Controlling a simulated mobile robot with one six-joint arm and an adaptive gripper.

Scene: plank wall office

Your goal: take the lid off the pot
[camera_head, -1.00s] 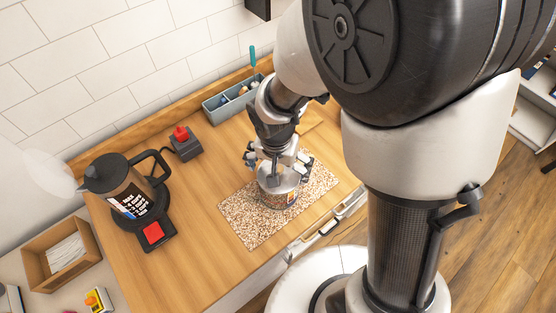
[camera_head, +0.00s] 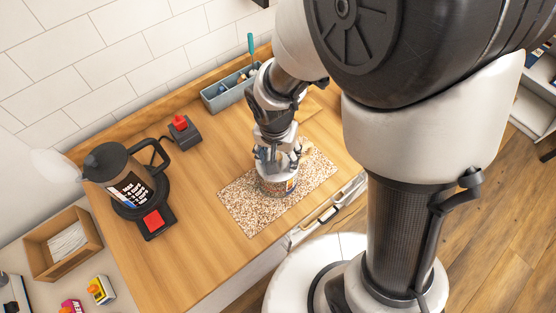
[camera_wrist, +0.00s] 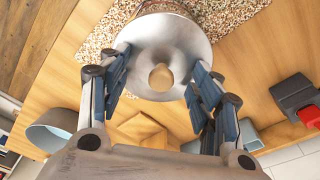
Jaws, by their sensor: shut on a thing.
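The pot (camera_head: 279,187) is a small round vessel with a colored label, standing on the speckled mat (camera_head: 237,203). Its lid (camera_wrist: 148,26) is a round silver disc with a raised middle and a tan spot at its center, seen from above in the wrist view. My gripper (camera_wrist: 162,65) is over the pot, with its two fingers on either side of the lid's raised middle, shut on the lid. In the head view my gripper (camera_head: 276,162) hides most of the lid. I cannot tell whether the lid touches the pot's rim.
A coffee jug (camera_head: 124,180) on a black base with a red switch (camera_head: 153,221) stands left. A red-button box (camera_head: 183,131) and a blue-grey organizer (camera_head: 226,94) are at the back. A wooden box (camera_head: 80,257) is front left. The wooden counter between jug and mat is clear.

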